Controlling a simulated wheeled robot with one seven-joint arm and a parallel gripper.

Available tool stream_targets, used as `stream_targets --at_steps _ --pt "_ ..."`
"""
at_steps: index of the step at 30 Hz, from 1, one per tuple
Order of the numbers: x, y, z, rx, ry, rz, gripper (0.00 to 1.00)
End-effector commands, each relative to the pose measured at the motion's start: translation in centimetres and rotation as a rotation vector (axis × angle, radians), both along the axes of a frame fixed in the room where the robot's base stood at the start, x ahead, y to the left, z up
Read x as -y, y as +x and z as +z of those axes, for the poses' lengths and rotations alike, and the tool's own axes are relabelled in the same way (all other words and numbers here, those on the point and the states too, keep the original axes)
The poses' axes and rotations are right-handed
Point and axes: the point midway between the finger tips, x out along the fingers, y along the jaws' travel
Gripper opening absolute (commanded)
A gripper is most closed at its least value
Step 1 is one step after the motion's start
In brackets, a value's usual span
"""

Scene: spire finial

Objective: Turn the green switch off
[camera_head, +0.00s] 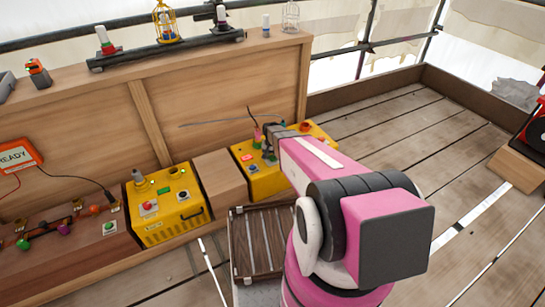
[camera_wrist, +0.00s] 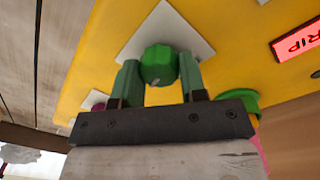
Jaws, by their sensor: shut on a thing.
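The green switch (camera_wrist: 158,65) is a ridged knob on a white square plate (camera_wrist: 165,32) on a yellow control box. My gripper (camera_wrist: 159,78) is shut on this knob in the wrist view, with one greenish finger on each side. In the head view, my gripper (camera_head: 268,150) is over the left part of the right-hand yellow box (camera_head: 260,184). My arm and gripper hide much of that box's top there, and I cannot make out the held knob.
A lit red TRIP sign (camera_wrist: 298,40), a green ring (camera_wrist: 241,100) and a purple knob (camera_wrist: 95,98) are close to the fingers. Another yellow box (camera_head: 172,228) stands left. A slatted dark crate (camera_head: 264,240) is in front. The floor to the right is mostly open.

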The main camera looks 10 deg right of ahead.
Motion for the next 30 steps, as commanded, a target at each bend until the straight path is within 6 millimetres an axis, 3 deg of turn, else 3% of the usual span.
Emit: stream_targets --at_steps 30 --pt "0.02 -0.15 0.05 0.000 0.000 0.959 0.15"
